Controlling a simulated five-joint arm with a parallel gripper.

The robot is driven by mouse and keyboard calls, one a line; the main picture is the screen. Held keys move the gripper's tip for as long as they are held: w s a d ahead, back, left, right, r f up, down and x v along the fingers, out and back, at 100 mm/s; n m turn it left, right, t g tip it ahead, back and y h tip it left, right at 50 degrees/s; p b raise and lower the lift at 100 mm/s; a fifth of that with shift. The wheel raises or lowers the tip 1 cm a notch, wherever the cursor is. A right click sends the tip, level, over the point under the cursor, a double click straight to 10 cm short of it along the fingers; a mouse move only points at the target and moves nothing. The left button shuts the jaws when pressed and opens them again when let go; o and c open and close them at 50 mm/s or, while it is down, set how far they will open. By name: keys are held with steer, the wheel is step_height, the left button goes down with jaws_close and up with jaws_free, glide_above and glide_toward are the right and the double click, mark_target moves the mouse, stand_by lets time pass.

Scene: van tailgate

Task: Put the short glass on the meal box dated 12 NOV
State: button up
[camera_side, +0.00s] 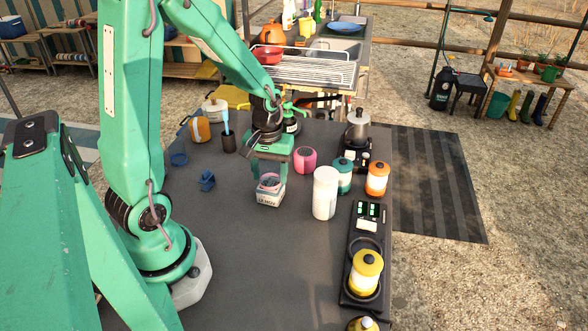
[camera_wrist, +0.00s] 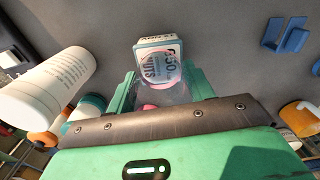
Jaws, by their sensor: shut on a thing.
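My gripper (camera_side: 268,177) points down and is shut on a clear short glass (camera_wrist: 166,92), which sits between its green fingers in the wrist view. A small pale meal box (camera_side: 269,199) is directly below the glass in the side view. The box also shows in the wrist view (camera_wrist: 157,42), with a printed lid partly seen through the glass. Its side label seems to end in NOV; the day is too small to read surely. The glass is over or on the lid; I cannot tell whether they touch.
A white bottle (camera_side: 325,193), a pink round pot (camera_side: 304,160), a teal jar (camera_side: 343,177) and an orange jar (camera_side: 377,180) stand to the right. A yellow jar (camera_side: 366,272) is on a dark unit. A blue holder (camera_side: 207,181) lies left. The front-left table is clear.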

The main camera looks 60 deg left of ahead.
steer(key=shift+f, duration=0.1)
steer(key=o, duration=1)
step_height(320, 180, up, 12)
steer(key=shift+r, duration=0.15)
stand_by(0.3)
stand_by(0.5)
steer(key=shift+s+d+r+m+t, duration=0.95)
steer(key=shift+s+d+r+m, duration=0.25)
steer(key=shift+d+m, duration=0.4)
steer(key=shift+s+d+r+m+t, duration=1)
steer(key=shift+s+d+m, duration=0.35)
steer(key=shift+d, duration=0.35)
steer(key=shift+s+d+r+m+t, duration=0.85)
steer(key=shift+s+d+r+m, duration=0.3)
steer(key=shift+d+m, duration=0.45)
